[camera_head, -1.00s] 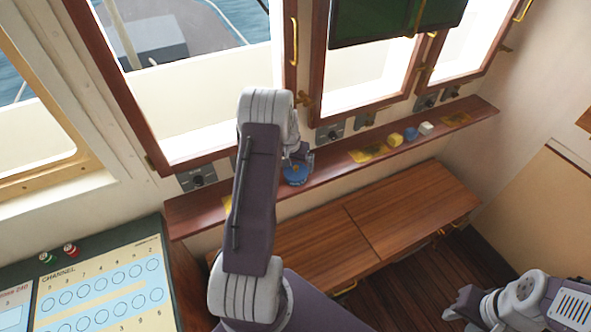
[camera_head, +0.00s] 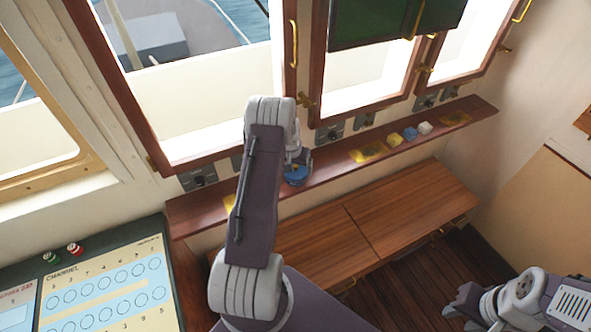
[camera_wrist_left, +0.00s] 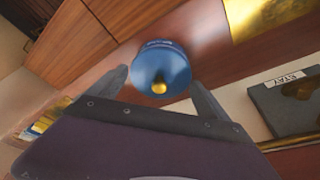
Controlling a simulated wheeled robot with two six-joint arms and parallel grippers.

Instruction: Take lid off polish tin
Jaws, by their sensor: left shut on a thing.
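The round blue polish tin (camera_head: 296,177) stands on the narrow wooden shelf below the windows. My left gripper (camera_head: 297,161) is over the tin, partly hidden by my own arm. In the left wrist view the fingers of my left gripper (camera_wrist_left: 158,80) sit on both sides of the lid, shut on it. I cannot tell whether the lid is apart from the tin's body. My right gripper (camera_head: 462,303) is at the lower right, away from the shelf, its opening unclear.
Along the shelf (camera_head: 335,172) lie yellow cloths (camera_head: 368,154), a yellow block (camera_head: 395,139), a blue block (camera_head: 410,133) and a white block (camera_head: 425,128). A wooden bench (camera_head: 370,215) is below. A control panel (camera_head: 100,290) fills the lower left.

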